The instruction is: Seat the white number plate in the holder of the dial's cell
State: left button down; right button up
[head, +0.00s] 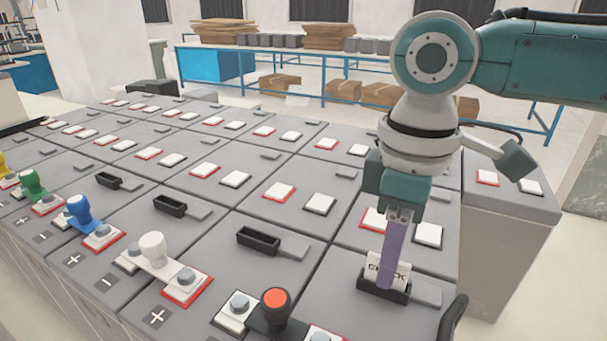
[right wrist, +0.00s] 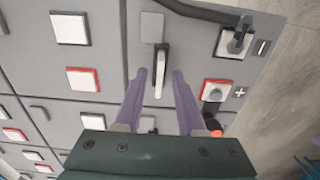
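A white plate (head: 401,272) with dark lettering stands upright in the black holder (head: 372,291) of the front right cell. Its lower edge is hidden by the holder's front wall, and one finger covers part of the lettering. My right gripper (head: 392,285) is above and around the plate. In the right wrist view my right gripper (right wrist: 159,74) has its two purple fingers apart, with the narrow top of the plate (right wrist: 163,58) between their tips and a gap on each side. I cannot make out a dial. My left gripper is not in view.
Empty black holders (head: 258,240) stand in neighbouring cells. Red-topped (head: 275,299), white (head: 152,247), blue (head: 79,209) and green (head: 31,183) knobs stand along the front edge. A black curved handle (head: 452,318) is right of the holder. Blue-framed tables stand behind.

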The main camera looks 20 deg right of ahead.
notch_tip(320, 180, up, 11)
jog(key=b, duration=0.1)
jog(key=shift+b, duration=0.35)
jog(key=shift+f, duration=0.15)
